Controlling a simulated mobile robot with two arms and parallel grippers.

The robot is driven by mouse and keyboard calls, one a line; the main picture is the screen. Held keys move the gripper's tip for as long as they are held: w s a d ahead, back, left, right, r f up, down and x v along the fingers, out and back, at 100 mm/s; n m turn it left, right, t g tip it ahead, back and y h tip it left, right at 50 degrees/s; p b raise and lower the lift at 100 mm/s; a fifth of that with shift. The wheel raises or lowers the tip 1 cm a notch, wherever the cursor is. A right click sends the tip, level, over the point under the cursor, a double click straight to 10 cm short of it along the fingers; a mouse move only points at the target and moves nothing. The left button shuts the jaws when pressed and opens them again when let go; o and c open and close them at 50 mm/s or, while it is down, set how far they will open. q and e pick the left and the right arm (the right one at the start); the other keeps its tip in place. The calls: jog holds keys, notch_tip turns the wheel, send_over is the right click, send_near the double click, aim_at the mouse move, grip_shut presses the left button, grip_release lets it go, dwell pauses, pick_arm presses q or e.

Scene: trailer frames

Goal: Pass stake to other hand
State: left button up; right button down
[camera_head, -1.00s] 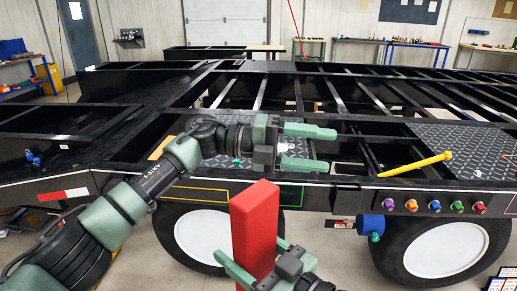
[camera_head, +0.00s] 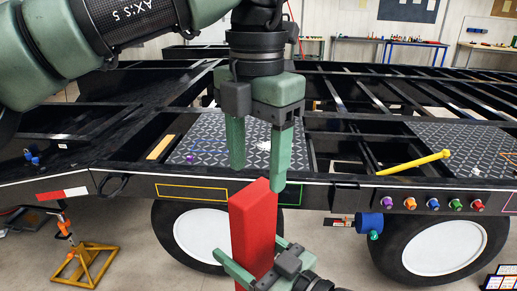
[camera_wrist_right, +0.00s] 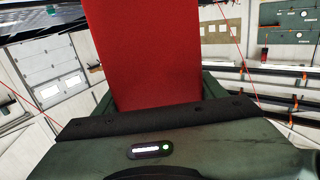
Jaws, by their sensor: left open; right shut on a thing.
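The stake is a red rectangular bar (camera_head: 252,225), held upright in front of the trailer frame. My right gripper (camera_head: 250,268) is shut on its lower part, with fingers on either side. In the right wrist view the red stake (camera_wrist_right: 143,50) rises from between the jaws and fills the upper middle. My left gripper (camera_head: 258,165) points down above the stake's top end. Its two green fingers are apart with nothing between them, and the right fingertip reaches close to the stake's top. Whether it touches cannot be told. The stake's lower end is partly hidden by my right gripper.
The black trailer frame (camera_head: 330,190) spans the view behind the stake. A yellow bar (camera_head: 414,162) lies on its deck at the right. Coloured knobs (camera_head: 434,204) line its side above a wheel (camera_head: 442,248). A yellow stand (camera_head: 88,264) is on the floor at left.

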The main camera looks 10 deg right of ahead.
aim_at(257, 214)
pick_arm(q)
notch_tip(257, 214, down, 10)
pick_arm(e)
jog(key=shift+r, duration=0.1)
dwell(0.4)
pick_arm(q)
grip_shut()
pick_arm(e)
jog(key=shift+c, duration=0.4)
grip_release()
